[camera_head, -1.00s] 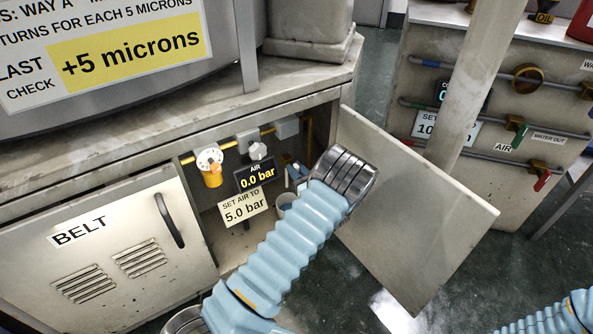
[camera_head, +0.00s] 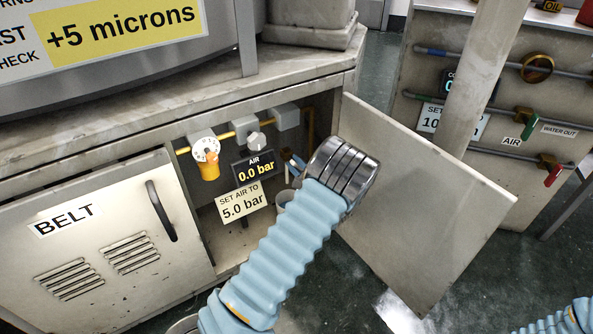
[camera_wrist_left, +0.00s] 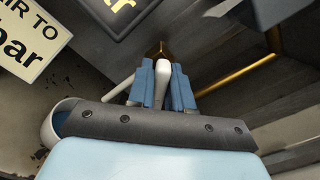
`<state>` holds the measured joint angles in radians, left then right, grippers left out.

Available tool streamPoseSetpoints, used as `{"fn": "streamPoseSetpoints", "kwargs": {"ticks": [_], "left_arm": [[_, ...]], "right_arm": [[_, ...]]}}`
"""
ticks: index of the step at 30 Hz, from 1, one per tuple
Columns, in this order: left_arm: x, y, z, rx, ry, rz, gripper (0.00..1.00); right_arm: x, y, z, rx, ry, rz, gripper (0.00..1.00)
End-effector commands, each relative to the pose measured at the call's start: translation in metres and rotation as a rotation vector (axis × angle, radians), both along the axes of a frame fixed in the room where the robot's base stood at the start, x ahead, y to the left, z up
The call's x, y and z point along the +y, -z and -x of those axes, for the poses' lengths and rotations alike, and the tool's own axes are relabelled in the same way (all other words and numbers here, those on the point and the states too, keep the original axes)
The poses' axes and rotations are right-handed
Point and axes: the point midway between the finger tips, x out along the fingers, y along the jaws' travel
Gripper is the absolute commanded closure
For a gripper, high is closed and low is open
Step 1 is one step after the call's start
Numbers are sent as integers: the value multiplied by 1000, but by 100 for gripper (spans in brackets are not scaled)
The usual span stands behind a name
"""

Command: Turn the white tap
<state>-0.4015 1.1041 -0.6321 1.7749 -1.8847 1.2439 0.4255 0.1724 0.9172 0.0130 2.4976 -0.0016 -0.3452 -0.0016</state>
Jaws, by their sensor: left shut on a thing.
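In the left wrist view the white tap (camera_wrist_left: 163,72) is a slim white lever in front of a brass fitting. My left gripper (camera_wrist_left: 168,88) is shut on it, with a blue finger on each side. In the head view my left gripper (camera_head: 293,164) reaches into the open cabinet, largely behind my own wrist, and the tap cannot be made out there. A dark air display (camera_head: 254,171) reads 0.0 bar. The label (camera_head: 242,202) below it says to set air to 5.0 bar. My right gripper is out of view.
A white dial with an orange part (camera_head: 208,158) and a grey-white knob (camera_head: 255,142) sit on the yellow pipe left of my gripper. The open cabinet door (camera_head: 420,210) stands close on the right. The closed belt door (camera_head: 100,250) is at left.

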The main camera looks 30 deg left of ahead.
Motion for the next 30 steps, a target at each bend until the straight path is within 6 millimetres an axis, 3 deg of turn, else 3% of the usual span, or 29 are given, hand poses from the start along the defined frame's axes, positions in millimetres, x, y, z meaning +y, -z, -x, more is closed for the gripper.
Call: {"fn": "streamPoseSetpoints", "kwargs": {"ticks": [1, 12, 30], "left_arm": [[-1, 6, 0, -36, 1, 21, 100], [0, 7, 2, -347, 1, 182, 100], [0, 6, 2, -717, 0, 373, 100]], "right_arm": [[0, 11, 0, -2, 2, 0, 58], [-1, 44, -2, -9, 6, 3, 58], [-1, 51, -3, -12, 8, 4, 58]]}}
